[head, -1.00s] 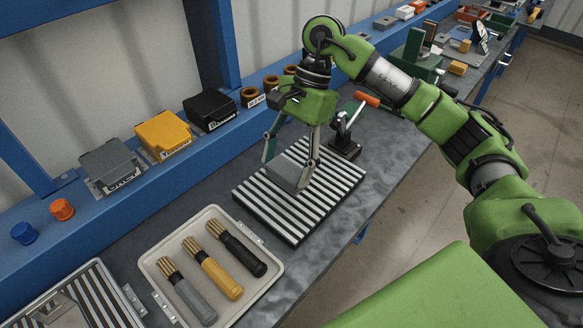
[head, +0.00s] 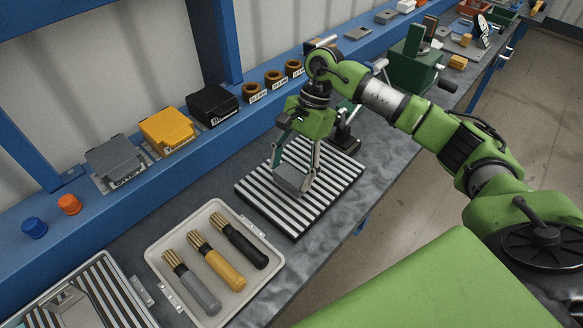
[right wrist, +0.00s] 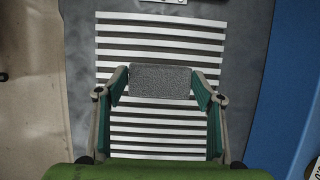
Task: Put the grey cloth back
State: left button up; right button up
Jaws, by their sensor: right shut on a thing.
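The grey cloth (head: 288,181) shows as a small folded grey piece over the striped slatted mat (head: 262,208) on the bench in the head view. In the right wrist view the grey cloth (right wrist: 160,82) sits between the two fingertips and has a speckled surface. My right gripper (head: 292,178) is shut on it, one finger at each side, pointing down. Whether the cloth touches the slats is hard to tell. My left gripper is not in view.
A pale tray (head: 157,252) holding grey, yellow and black handled brushes lies left of the mat. Grey, yellow (head: 166,131) and black boxes stand along the blue ledge. A dark lever stand (head: 345,138) is close behind the gripper. Bench right of the mat is clear.

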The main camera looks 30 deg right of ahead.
jog(key=o, duration=1.1)
jog(key=shift+r+p, duration=0.15)
jog(key=shift+p, duration=0.15)
jog(key=shift+w+d+r, duration=0.15)
jog(key=shift+r, duration=0.1)
jog(key=b+v, duration=0.2)
jog(key=v, duration=0.9)
jog(key=shift+r, duration=0.2)
jog(key=shift+r, duration=0.1)
